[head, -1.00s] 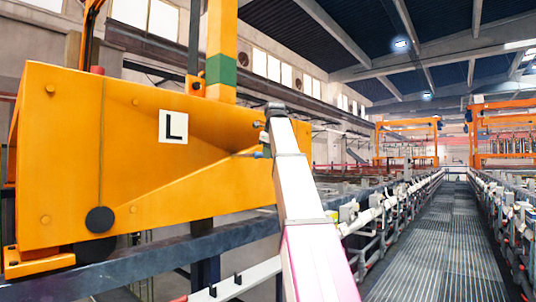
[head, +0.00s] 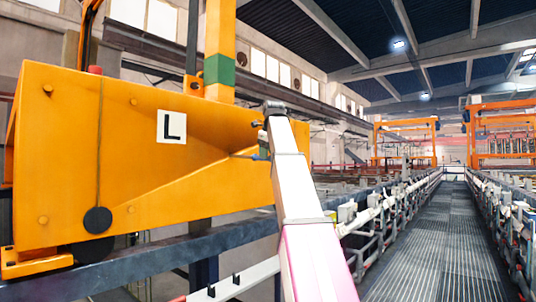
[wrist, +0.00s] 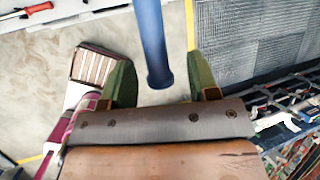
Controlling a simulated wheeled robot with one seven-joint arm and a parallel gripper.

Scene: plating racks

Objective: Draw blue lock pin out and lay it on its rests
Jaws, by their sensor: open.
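A blue lock pin (wrist: 154,45) shows in the wrist view as a round rod coming down from the top edge, its end toward my gripper. My gripper (wrist: 162,76) is open, with one green finger on each side of the pin and a gap to both. In the head view a small bit of blue pin (head: 263,151) shows at the right end of the orange housing (head: 95,165), beside my arm. My gripper is mostly hidden there. Two small dark uprights (head: 237,279) stand on a white bar at the bottom; I cannot tell if these are the rests.
A dark blue beam (head: 150,262) runs below the housing. A grated walkway (head: 432,240) lies clear at the right, lined by pipes and rails. In the wrist view a red-handled tool (wrist: 38,8) lies at the top left.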

